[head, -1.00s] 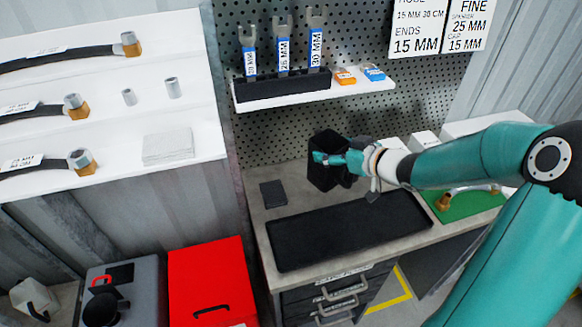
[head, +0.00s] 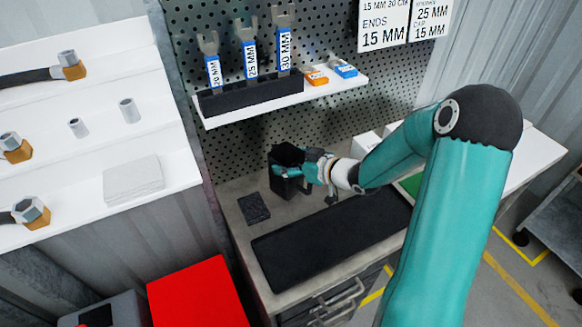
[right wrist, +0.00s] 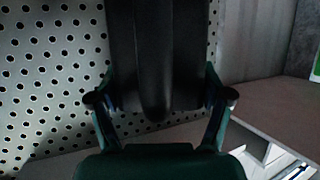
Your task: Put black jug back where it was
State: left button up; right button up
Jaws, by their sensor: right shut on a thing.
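The black jug (head: 281,158) is in my right gripper (head: 288,171), in the middle of the head view. It looks about upright, over the back of the grey workbench (head: 232,189). I cannot tell whether its base touches the bench. In the right wrist view the jug (right wrist: 155,50) fills the space between the two fingers of the right gripper (right wrist: 160,98), which close on its sides. A small black square pad (head: 254,208) lies on the bench to the left of the jug. My left gripper is not in view.
A long black mat (head: 330,237) lies in front of the jug. A white shelf (head: 335,91) with a black wrench rack (head: 250,94) hangs on the pegboard (head: 345,125) above. White shelving (head: 75,215) stands left; a red box (head: 197,296) is at lower left.

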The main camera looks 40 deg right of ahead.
jog(key=shift+f, duration=1.25)
jog(key=o, duration=1.7)
jog(key=shift+o, duration=0.2)
jog(key=a+v, duration=0.1)
jog(key=v, duration=1.1)
jog(key=shift+d, duration=0.45)
